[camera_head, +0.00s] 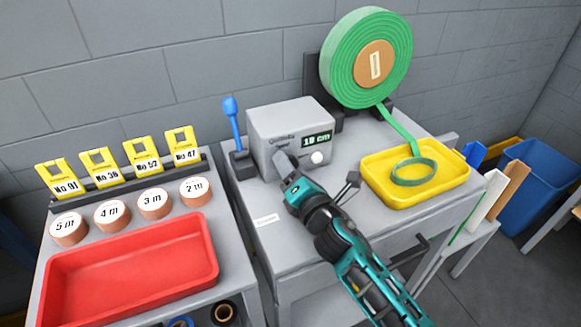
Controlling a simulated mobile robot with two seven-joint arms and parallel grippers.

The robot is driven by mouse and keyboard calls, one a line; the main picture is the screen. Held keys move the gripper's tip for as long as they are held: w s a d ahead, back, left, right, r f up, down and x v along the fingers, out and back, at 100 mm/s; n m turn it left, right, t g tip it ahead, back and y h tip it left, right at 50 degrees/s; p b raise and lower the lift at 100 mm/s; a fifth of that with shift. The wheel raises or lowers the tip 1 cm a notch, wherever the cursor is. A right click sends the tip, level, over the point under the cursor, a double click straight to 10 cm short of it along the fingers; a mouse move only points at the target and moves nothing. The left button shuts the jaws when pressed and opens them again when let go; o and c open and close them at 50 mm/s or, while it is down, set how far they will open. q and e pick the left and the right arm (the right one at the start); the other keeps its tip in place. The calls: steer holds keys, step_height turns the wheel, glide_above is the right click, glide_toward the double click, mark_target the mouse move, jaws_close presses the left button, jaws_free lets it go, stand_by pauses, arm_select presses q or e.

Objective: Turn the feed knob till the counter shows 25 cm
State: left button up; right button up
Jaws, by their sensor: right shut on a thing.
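The grey feeder box (285,118) stands on the right-hand grey table. Its small dark counter (318,141) shows green digits that look like 18 cm, though they are small. My right gripper (284,166) comes in from the lower right and is at the lower left of the box's front face. It is shut on what seems to be the feed knob, which the fingers hide. A white round button (317,158) sits to the right of the gripper, below the counter, apart from it. My left gripper is out of view.
A green roll (342,62) stands behind, its strip running down into a yellow tray (375,190). A blue lever (233,125) rises left of the box. A red tray (130,268), several tape rolls and yellow tags fill the left table.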

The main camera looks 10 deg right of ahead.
steer(key=m, duration=0.5)
arm_select(q)
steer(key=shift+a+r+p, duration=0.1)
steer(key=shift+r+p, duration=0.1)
steer(key=shift+p, duration=0.15)
arm_select(e)
steer(key=shift+f+m, duration=0.1)
steer(key=shift+m, duration=0.7)
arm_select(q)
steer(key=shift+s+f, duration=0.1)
arm_select(e)
steer(key=o, duration=1)
steer(key=shift+o, duration=0.2)
steer(key=s, duration=0.4)
steer(key=s+d, duration=0.1)
steer(key=s, duration=0.3)
steer(key=s+d, duration=0.1)
steer(key=s, duration=0.3)
steer(key=shift+d, duration=0.2)
steer(key=shift+s, duration=0.35)
